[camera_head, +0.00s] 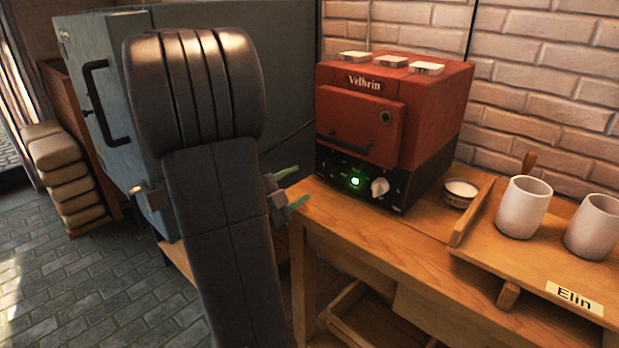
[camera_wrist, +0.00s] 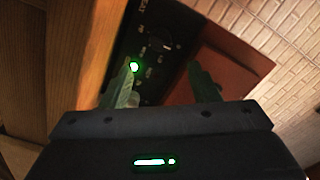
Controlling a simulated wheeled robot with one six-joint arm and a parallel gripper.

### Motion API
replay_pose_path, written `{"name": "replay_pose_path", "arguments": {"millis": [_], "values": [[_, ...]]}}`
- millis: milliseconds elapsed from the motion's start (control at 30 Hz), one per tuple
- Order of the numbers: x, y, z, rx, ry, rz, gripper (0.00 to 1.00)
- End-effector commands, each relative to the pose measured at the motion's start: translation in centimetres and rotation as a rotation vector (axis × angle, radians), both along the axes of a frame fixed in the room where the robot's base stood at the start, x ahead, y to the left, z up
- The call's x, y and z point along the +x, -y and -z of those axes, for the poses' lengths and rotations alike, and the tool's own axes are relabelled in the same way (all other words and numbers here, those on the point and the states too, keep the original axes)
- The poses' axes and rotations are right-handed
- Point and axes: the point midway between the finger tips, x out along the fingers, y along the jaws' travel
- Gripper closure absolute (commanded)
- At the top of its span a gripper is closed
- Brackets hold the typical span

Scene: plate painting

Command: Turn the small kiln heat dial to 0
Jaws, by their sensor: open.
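The small red kiln (camera_head: 420,115), marked "Velbrin", stands on the wooden bench with its door shut. Its black lower panel carries the pale round heat dial (camera_head: 379,188) and a lit green lamp (camera_head: 355,181) to the dial's left. My gripper (camera_head: 291,186) is to the left of the panel, apart from the dial, with its green fingers spread and empty. In the wrist view the gripper (camera_wrist: 162,84) faces the panel. The dial (camera_wrist: 161,42) is dark there, beyond the fingertips, and the lamp (camera_wrist: 134,66) glows near the left finger. The dial's setting is too small to read.
The wooden bench (camera_head: 400,240) has a small white bowl (camera_head: 461,190) right of the kiln. A raised board labelled "Elin" (camera_head: 574,297) holds two pale cups (camera_head: 523,207). A large grey-green cabinet (camera_head: 285,70) stands behind my arm at left. Pale blocks lie on top of the kiln.

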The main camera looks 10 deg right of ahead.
Motion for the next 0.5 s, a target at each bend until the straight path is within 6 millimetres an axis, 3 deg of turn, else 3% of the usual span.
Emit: {"name": "replay_pose_path", "arguments": {"millis": [200,500], "values": [[-1.5,-2.0,0.0,0.000,0.000,-0.001,0.45],[-1.9,-2.4,0.0,0.000,0.000,0.001,0.45]]}}
